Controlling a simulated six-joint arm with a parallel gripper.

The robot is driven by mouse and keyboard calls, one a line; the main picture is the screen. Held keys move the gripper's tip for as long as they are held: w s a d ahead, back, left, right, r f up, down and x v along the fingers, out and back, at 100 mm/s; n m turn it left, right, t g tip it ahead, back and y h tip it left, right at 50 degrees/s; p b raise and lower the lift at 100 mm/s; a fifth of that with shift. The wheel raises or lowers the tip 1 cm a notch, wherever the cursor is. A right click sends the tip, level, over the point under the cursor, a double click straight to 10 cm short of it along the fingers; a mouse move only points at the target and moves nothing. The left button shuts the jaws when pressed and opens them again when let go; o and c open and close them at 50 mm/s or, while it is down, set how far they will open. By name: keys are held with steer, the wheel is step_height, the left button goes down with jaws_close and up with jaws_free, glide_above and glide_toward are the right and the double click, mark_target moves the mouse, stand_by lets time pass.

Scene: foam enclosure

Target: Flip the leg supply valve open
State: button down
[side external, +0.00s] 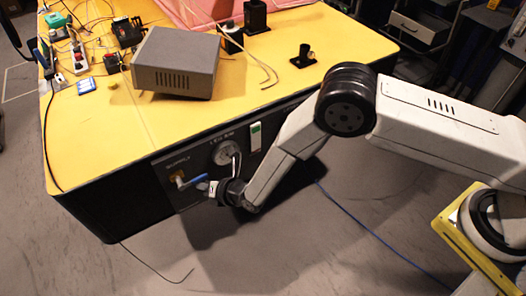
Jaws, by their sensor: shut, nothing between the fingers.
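The supply valve has a blue lever handle (192,182) and a brass-coloured body (178,175). It sits under the word "SUPPLY" on the dark front panel (199,162) of the yellow-topped bench. The lever points right and slightly up in the side external view, roughly level. My gripper (211,188) is at the right end of the lever, low in front of the panel. Its fingers are shut with nothing between them. They look very close to the lever tip, but I cannot tell whether they touch it.
A grey box (177,62) and tools stand on the yellow bench top (300,88). The floor in front is mostly clear, with a blue cable (370,233).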

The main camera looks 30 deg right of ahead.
steer(key=shift+w+r, duration=0.35)
steer(key=shift+r, duration=0.15)
steer(key=shift+f, duration=0.15)
step_height(320, 180, down, 4)
steer(key=s+r, duration=0.5)
steer(key=s, duration=0.3)
steer(key=shift+s+r, duration=0.3)
stand_by(0.6)
stand_by(0.4)
